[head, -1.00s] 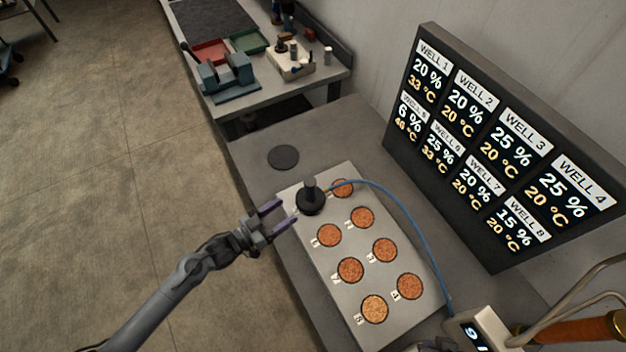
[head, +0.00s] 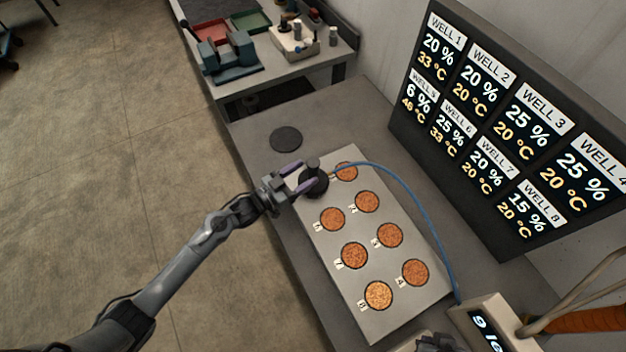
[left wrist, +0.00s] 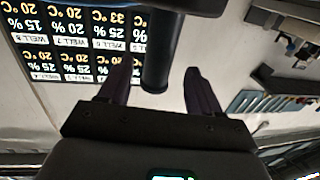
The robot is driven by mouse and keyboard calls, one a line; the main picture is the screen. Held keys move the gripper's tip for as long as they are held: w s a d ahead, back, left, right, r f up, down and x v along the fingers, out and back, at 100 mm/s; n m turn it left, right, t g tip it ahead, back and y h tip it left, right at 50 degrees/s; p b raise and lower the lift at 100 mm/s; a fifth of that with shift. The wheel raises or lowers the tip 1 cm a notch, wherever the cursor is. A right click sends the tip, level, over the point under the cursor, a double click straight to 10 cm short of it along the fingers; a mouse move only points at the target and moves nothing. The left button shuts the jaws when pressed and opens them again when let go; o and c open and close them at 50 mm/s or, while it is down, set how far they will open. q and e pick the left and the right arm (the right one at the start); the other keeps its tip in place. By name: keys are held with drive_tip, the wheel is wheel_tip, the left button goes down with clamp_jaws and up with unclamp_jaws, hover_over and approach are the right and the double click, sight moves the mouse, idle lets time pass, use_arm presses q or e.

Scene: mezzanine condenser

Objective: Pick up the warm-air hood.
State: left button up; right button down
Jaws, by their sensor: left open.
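The warm-air hood (head: 316,187) is a black round cap with an upright stem-like handle on top. It sits at the far left corner of the pale well plate (head: 378,322), covering the spot at the end of the left row. My left gripper (head: 308,174) is open, its purple fingers at the hood's handle. In the left wrist view the dark handle (left wrist: 160,45) stands between the two open fingers, with a gap visible on each side. The hood's wide body shows at the top edge there.
Several wells of orange-brown grains show on the plate. A blue hose (head: 412,200) arcs from the hood to a display box (head: 485,315). A dark disc (head: 286,139) lies on the bench behind. A readout board (head: 500,130) stands right. A vise (head: 230,58) is on the far bench.

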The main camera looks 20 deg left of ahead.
sight(309, 171)
use_arm(q)
drive_tip(key=x, duration=0.4)
drive_tip(key=shift+d+r, duration=0.1)
drive_tip(key=shift+r, duration=0.05)
clamp_jaws()
